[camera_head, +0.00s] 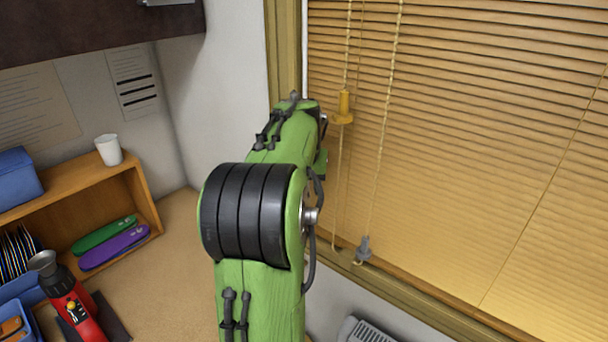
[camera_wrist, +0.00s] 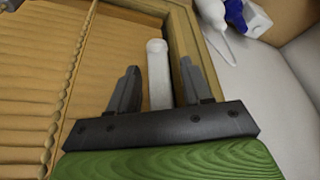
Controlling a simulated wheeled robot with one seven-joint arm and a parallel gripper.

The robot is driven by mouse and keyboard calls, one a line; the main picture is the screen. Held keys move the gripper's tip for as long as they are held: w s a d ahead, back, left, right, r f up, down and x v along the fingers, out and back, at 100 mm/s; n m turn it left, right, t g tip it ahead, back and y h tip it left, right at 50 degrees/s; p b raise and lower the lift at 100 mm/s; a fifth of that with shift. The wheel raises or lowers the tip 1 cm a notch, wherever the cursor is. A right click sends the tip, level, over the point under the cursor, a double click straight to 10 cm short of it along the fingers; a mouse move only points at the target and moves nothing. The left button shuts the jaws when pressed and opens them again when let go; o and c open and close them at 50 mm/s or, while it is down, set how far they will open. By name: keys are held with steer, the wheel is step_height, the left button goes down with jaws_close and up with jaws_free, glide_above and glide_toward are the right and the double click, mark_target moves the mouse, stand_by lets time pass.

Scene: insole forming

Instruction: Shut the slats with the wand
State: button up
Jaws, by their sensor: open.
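The wooden slats (camera_head: 490,150) of the blind fill the right of the head view and lie in tight rows. Thin dark lines show between the upper ones; I cannot tell their exact tilt. The wand is a thin white rod (camera_head: 304,50) at the blind's left edge, its lower part hidden behind my arm. In the wrist view the white wand (camera_wrist: 157,75) ends in a rounded tip and stands between the fingers of my gripper (camera_wrist: 158,72). My gripper is open, with a gap visible on both sides of the wand. The slats also show in the wrist view (camera_wrist: 30,70).
A beaded cord (camera_head: 382,130) and a cord with a yellow tassel (camera_head: 344,106) hang right of my arm. A grey cord weight (camera_head: 363,249) is near the sill. The wooden window frame (camera_head: 285,45) borders the blind. A shelf with a white cup (camera_head: 109,150) stands left.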

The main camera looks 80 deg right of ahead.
steer(key=p+v, duration=0.3)
steer(key=v, duration=1.2)
steer(key=shift+r, duration=0.15)
steer(key=shift+a, duration=0.15)
